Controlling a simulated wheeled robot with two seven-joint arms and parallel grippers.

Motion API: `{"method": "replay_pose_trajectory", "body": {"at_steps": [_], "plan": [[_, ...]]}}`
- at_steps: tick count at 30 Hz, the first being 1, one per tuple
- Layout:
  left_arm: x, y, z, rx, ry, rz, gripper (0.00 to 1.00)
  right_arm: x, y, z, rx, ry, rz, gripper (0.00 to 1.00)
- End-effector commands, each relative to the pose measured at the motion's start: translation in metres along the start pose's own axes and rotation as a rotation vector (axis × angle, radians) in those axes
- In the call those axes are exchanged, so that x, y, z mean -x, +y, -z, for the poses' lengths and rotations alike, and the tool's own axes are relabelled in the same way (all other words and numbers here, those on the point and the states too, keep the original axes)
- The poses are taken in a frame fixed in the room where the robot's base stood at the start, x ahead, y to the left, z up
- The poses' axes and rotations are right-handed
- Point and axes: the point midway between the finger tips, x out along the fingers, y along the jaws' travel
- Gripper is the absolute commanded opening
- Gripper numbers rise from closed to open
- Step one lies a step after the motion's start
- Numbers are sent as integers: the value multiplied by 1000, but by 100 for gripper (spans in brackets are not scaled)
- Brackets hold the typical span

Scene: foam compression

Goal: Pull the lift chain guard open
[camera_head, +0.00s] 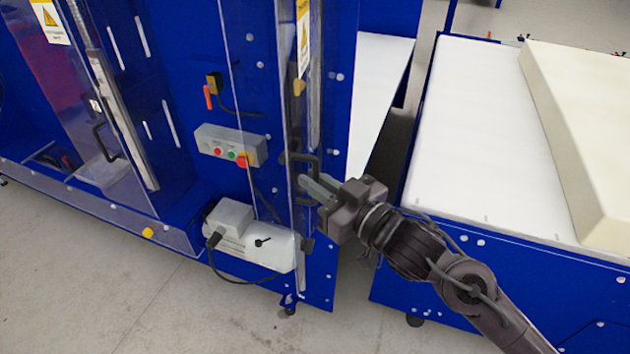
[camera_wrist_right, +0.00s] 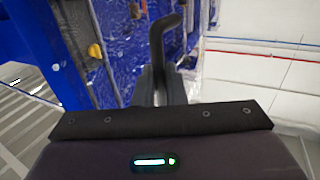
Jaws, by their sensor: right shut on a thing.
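The lift chain guard (camera_head: 293,110) is a tall clear panel on the right part of the blue machine, with a yellow warning label near its top. A black bar handle (camera_head: 316,160) sits on its right side. My right gripper (camera_head: 310,186) is shut on the handle, reaching it from the lower right. In the right wrist view the handle (camera_wrist_right: 164,36) rises bent from between the two fingers (camera_wrist_right: 162,88). The fingers hide part of the handle. I cannot tell whether the guard stands slightly ajar. My left gripper is not in view.
A control box (camera_head: 231,145) with coloured buttons and a grey-white motor (camera_head: 250,238) with a cable sit left of the handle. Another clear guard (camera_head: 75,205) is farther left. A white-topped table (camera_head: 475,130) bearing a cream foam block (camera_head: 585,130) stands on the right, across a narrow gap.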

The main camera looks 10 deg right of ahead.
Motion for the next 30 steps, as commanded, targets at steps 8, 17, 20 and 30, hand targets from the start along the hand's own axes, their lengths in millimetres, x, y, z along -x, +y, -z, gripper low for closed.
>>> {"method": "replay_pose_trajectory", "body": {"at_steps": [8,17,20,30], "plan": [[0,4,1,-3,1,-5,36,0,2,4,2,8,-6,15],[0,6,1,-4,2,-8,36,0,1,2,1,3,-3,15],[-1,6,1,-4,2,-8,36,1,1,1,1,2,-3,15],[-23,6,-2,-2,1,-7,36,49,1,-4,3,-1,-3,15]]}}
